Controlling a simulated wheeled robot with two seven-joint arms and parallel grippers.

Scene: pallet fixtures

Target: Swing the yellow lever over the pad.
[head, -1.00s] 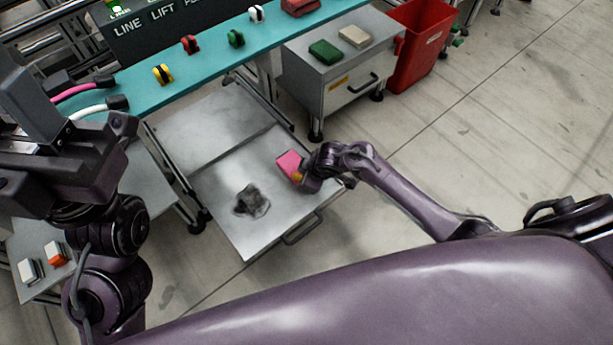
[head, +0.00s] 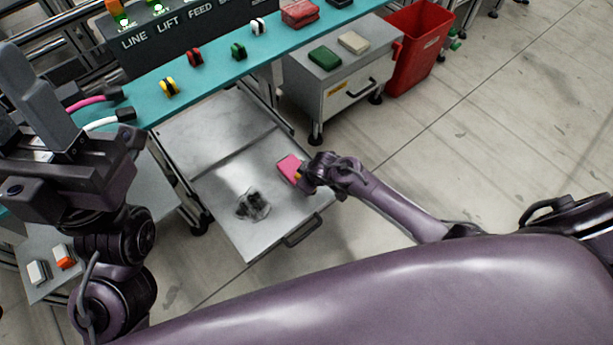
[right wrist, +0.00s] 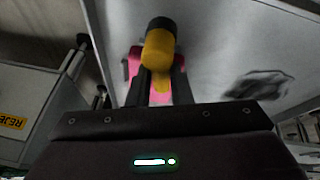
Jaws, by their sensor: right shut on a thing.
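A pink block (head: 289,168), which looks like the pad, sits on the grey metal tray (head: 225,191). The yellow lever (head: 298,178) shows as a small yellow patch at the pink block's right edge. In the right wrist view the yellow lever (right wrist: 161,48) has a black end, and parts of the pink block (right wrist: 133,62) show behind it. My right gripper (head: 302,179) is shut on the lever; its fingers (right wrist: 161,86) close around the lower yellow part. Whether lever and pad touch is hidden. My left gripper (head: 40,90) is raised at far left, its fingertips unclear.
A dark smudge (head: 252,205) marks the tray beside the pad. A teal shelf (head: 215,62) with several coloured knobs runs behind. A grey cabinet (head: 330,90) and a red bin (head: 418,45) stand at the back right. The floor to the right is open.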

